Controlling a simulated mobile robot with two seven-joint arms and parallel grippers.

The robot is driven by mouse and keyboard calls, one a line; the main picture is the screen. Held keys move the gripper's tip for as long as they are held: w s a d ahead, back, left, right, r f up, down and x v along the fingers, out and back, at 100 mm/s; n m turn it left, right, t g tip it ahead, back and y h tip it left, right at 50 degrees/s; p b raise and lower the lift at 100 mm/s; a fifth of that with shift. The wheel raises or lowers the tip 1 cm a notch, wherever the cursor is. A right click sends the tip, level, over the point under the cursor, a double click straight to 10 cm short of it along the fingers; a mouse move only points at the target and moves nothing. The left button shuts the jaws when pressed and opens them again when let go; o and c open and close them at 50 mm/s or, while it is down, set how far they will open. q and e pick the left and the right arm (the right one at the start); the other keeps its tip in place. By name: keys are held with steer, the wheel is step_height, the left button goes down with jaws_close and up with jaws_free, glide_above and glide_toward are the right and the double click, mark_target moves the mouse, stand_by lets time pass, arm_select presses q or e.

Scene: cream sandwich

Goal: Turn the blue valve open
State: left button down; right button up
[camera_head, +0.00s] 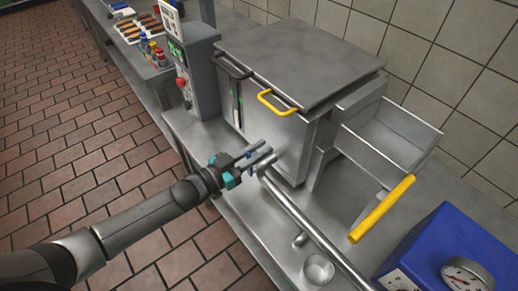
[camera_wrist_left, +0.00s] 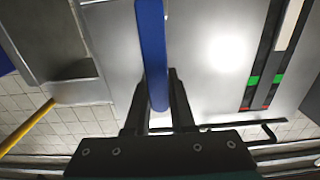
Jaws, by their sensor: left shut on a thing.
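The blue valve handle (camera_wrist_left: 152,45) is a long flat bar with a rounded end, seen close up in the left wrist view. My left gripper (camera_wrist_left: 159,98) has its two dark fingers on either side of the bar near its rounded end and is shut on it. In the head view my left gripper (camera_head: 262,156) reaches in from the left to the front of the steel machine. Only a small bit of the blue handle (camera_head: 250,155) shows there, mostly hidden by the fingers. My right gripper is in neither view.
A steel machine (camera_head: 300,52) with a yellow lid handle (camera_head: 277,103) stands behind the gripper. A metal pipe (camera_head: 312,232) runs toward the front right, near a small clear cup (camera_head: 317,270). A hopper with a yellow lever (camera_head: 383,208) and a blue gauge box (camera_head: 440,240) are at right.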

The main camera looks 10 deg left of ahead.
arm_select(q)
steer(key=shift+s+d, duration=0.1)
stand_by(0.7)
steer(key=m, duration=0.1)
steer(key=d+m, duration=0.1)
steer(key=s+m+p, duration=0.1)
steer(key=shift+s+d+f+m, duration=0.1)
steer(key=shift+d+f+m, duration=0.1)
steer(key=shift+d+m, duration=0.1)
steer(key=m, duration=0.1)
steer(key=d+m, duration=0.1)
steer(key=s+f+m, duration=0.1)
steer(key=shift+s+d+f+m, duration=0.1)
steer(key=shift+d+m, duration=0.15)
steer(key=shift+m, duration=0.15)
steer(key=m, duration=0.1)
steer(key=s+d+f+m+b, duration=0.1)
steer(key=m, duration=0.1)
steer(key=shift+d+f+m, duration=0.1)
steer(key=shift+f+m, duration=0.2)
steer(key=shift+s+d+f+m+b, duration=0.15)
steer(key=shift+f+m+b, duration=0.25)
steer(key=shift+m, duration=0.2)
steer(key=shift+s+d+f+m+b, duration=0.1)
steer(key=shift+f+m+b, duration=0.2)
steer(key=shift+m+b, duration=0.25)
steer(key=shift+d+f+m+b, duration=0.15)
steer(key=shift+f+m+b, duration=0.5)
steer(key=shift+m, duration=0.7)
